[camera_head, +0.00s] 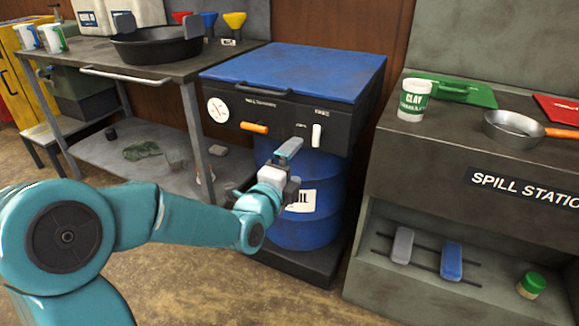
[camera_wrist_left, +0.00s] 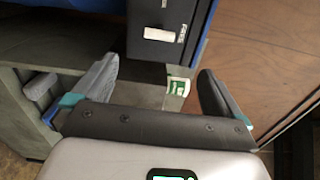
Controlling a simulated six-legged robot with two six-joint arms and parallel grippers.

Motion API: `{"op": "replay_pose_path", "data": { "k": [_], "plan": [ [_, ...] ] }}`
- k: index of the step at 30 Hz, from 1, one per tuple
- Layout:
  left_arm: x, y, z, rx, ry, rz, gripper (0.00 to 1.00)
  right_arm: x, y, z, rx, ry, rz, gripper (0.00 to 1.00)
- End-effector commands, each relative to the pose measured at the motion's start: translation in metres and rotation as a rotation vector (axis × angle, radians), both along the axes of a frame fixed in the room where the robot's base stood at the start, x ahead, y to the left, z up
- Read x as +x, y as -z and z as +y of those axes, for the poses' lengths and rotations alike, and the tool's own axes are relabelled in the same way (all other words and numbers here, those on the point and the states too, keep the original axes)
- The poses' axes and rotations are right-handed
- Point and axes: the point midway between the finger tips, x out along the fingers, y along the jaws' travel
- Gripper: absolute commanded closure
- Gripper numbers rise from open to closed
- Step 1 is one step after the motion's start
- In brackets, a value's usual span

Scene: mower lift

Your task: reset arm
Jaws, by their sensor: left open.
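My left gripper (camera_head: 290,150) reaches in front of the blue-lidded drum station (camera_head: 290,75) in the head view. In the left wrist view the gripper's two fingers (camera_wrist_left: 155,90) stand wide apart, with nothing between them. The black front panel carries a round gauge (camera_head: 218,110), an orange handle (camera_head: 254,127) and a white switch (camera_head: 317,135). The white switch also shows in the left wrist view (camera_wrist_left: 160,35), beyond the fingers and apart from them. My right gripper is in neither view.
A workbench (camera_head: 120,75) with a black pan (camera_head: 157,46) and funnels stands at the left. The spill station (camera_head: 450,150) at the right holds a clay tub (camera_head: 413,100), a frying pan (camera_head: 513,128) and brushes on its lower shelf. Brown floor (camera_head: 190,290) is open in front.

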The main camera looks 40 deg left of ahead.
Motion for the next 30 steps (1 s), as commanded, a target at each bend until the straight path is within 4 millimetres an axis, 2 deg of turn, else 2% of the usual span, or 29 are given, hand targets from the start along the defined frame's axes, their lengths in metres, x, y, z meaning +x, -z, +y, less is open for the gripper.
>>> {"op": "replay_pose_path", "data": {
  "k": [6,23,26,29,30],
  "plan": [
    [-0.014,0.000,-0.003,0.000,-0.001,0.000,0.00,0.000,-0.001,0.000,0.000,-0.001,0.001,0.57],
    [-0.012,0.003,-0.007,-0.002,0.008,0.006,0.00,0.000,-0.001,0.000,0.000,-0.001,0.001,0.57],
    [-0.002,0.031,-0.021,-0.023,0.043,0.060,0.00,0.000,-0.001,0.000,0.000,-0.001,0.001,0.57],
    [0.010,0.091,-0.049,-0.065,0.105,0.179,0.00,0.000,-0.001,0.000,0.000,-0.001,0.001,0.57],
    [0.012,0.121,-0.064,-0.086,0.135,0.242,0.00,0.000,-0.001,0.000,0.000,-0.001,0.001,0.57]
  ]
}}
